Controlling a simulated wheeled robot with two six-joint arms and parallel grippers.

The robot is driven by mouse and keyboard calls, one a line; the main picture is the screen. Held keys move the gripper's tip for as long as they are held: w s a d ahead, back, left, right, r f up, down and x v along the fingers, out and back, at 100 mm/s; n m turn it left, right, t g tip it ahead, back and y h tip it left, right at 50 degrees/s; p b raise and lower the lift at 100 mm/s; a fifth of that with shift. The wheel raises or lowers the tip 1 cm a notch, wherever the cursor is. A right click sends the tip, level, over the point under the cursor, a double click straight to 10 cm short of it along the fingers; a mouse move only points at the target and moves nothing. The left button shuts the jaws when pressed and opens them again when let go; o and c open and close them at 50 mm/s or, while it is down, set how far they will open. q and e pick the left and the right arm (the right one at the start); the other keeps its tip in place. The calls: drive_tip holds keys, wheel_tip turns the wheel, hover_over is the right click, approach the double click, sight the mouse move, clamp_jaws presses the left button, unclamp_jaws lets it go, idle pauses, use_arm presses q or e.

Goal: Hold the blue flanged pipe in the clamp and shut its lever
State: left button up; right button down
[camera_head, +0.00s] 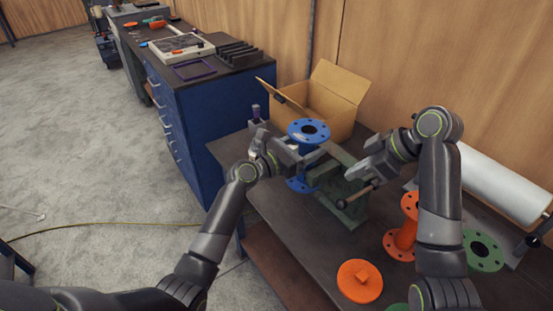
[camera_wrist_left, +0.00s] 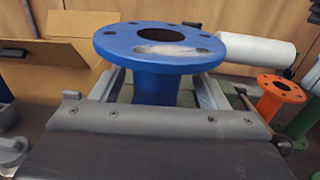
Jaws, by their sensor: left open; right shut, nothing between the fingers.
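The blue flanged pipe (camera_head: 309,131) stands upright at the green clamp (camera_head: 345,208), with its upper flange on top and its lower flange partly hidden. My left gripper (camera_head: 308,156) is open, with its fingers on either side of the pipe below the upper flange. In the left wrist view the blue pipe (camera_wrist_left: 157,88) stands between the finger tips, and whether they touch it is unclear. The clamp's lever (camera_head: 359,194) sticks out at the front, with a dark knob at its end. My right gripper (camera_head: 352,173) is shut and empty, just above the lever. How the jaws meet the pipe is hidden.
An open cardboard box (camera_head: 332,98) stands behind the clamp. An orange flanged pipe (camera_head: 405,238), an orange disc (camera_head: 359,281) and a green flange (camera_head: 482,251) are to the right on the bench. A white roll (camera_head: 500,184) lies along the wall. A blue cabinet (camera_head: 205,125) stands at left.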

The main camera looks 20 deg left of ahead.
drive_tip(key=shift+f+b, duration=0.9)
drive_tip(key=shift+f, duration=0.05)
use_arm(q)
drive_tip(key=v, duration=1.6)
drive_tip(key=shift+d, duration=0.15)
drive_tip(key=shift+s, duration=0.15)
use_arm(e)
drive_tip(key=shift+s+f, duration=0.1)
